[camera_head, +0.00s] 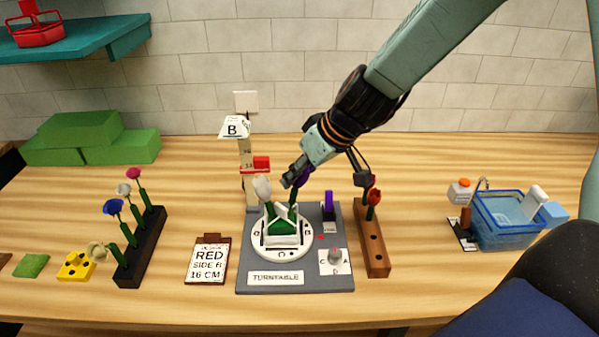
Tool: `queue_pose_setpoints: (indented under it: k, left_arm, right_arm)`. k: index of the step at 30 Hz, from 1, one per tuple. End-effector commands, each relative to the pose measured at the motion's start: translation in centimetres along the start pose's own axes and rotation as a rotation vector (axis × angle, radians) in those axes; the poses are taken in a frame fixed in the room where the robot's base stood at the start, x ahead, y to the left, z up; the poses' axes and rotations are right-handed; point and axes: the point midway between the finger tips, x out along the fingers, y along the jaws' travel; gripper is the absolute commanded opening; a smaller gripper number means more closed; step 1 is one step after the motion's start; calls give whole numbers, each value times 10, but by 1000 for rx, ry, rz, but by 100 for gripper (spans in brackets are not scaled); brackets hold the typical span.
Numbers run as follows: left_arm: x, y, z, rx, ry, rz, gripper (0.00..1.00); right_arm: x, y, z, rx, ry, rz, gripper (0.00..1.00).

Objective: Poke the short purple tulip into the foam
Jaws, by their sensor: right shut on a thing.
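My right gripper (297,177) comes down from the upper right and is shut on the purple tulip (303,178). The tulip's head is partly hidden by the fingers. Its green stem (293,196) points down over the green foam (282,228); I cannot tell whether the stem tip touches the foam. The foam sits in a white holder on the round white turntable (257,246). A white tulip (262,187) stands upright at the left back of the foam. My left gripper is not in view.
A wooden rack (375,255) with a red flower (373,197) stands right of the turntable base (330,278). A purple upright piece (328,205) is close by. A height post (246,180) with a red slider stands behind. A dark flower rack (140,255) is left, a blue basin (508,225) right.

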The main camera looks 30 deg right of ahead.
Motion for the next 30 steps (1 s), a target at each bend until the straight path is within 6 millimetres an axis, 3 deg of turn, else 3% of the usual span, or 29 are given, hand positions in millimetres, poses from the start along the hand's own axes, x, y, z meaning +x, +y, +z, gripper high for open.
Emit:
queue_pose_setpoints:
  k: [30]
  left_arm:
    - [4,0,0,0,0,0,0]
  right_arm:
    - [2,0,2,0,0,0,20]
